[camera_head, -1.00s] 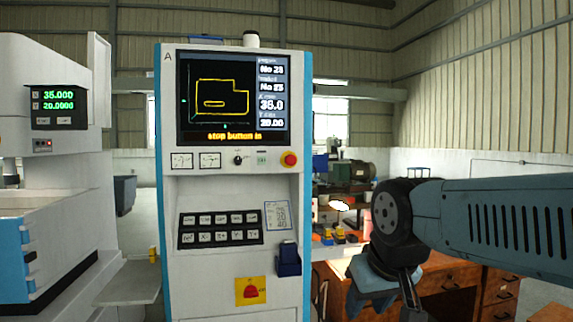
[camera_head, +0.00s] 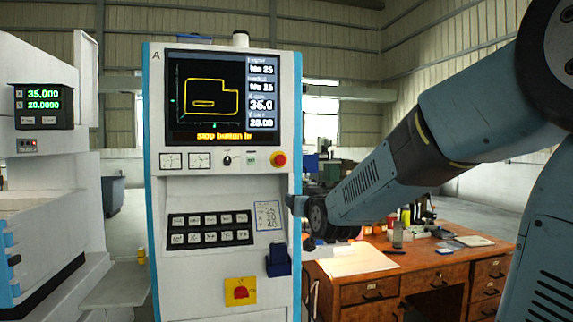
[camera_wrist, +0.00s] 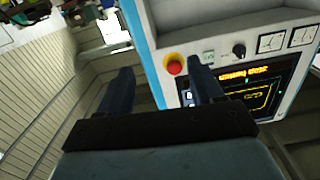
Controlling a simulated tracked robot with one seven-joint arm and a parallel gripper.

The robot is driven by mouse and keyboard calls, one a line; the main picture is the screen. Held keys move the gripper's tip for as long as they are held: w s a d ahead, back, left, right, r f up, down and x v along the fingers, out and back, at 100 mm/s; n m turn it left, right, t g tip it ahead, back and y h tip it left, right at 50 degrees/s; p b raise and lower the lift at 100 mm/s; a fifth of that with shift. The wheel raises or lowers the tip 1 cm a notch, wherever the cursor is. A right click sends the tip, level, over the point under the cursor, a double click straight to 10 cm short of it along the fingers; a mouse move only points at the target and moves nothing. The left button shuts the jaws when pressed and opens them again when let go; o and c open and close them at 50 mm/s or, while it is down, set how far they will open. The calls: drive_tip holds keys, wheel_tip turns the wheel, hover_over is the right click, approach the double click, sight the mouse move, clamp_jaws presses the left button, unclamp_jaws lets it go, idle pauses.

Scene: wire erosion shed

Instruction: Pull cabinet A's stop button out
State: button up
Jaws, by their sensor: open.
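Cabinet A (camera_head: 160,215) is a white and blue upright control cabinet, and its screen (camera_head: 222,97) reads "stop button in". The stop button (camera_head: 278,159) is a red mushroom head on a yellow ring, right of the dial below the screen. It also shows in the wrist view (camera_wrist: 175,67), upside down, near and just left of the right finger's tip. My gripper (camera_wrist: 160,80) is open and empty in the wrist view, fingers pointing toward the cabinet face. In the head view my gripper (camera_head: 295,204) is at the cabinet's right edge, below the button, apart from it and partly hidden by the wrist.
A dial (camera_head: 227,159) is left of the button. Below are a black keypad (camera_head: 210,229), a dark blue holder (camera_head: 278,261) and a yellow plate with a red switch (camera_head: 240,291). A wooden desk (camera_head: 430,275) with clutter stands right. A white machine (camera_head: 50,180) stands left.

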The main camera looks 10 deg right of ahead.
sight(281, 161)
drive_tip(key=w+r+t, duration=0.1)
drive_tip(key=w+r, duration=0.2)
drive_tip(key=w, duration=0.3)
drive_tip(key=w+a+r+t, duration=0.1)
drive_tip(key=w+r+t, duration=0.1)
drive_tip(key=w, duration=0.3)
drive_tip(key=w+r+t, duration=0.1)
drive_tip(key=w+r, duration=0.2)
drive_tip(key=w, duration=0.3)
drive_tip(key=shift+w+a+r+n+t, duration=0.3)
drive_tip(key=shift+w+a+r+t, duration=0.05)
drive_tip(key=shift+r+t, duration=0.05)
drive_tip(key=shift+c, duration=0.5)
clamp_jaws()
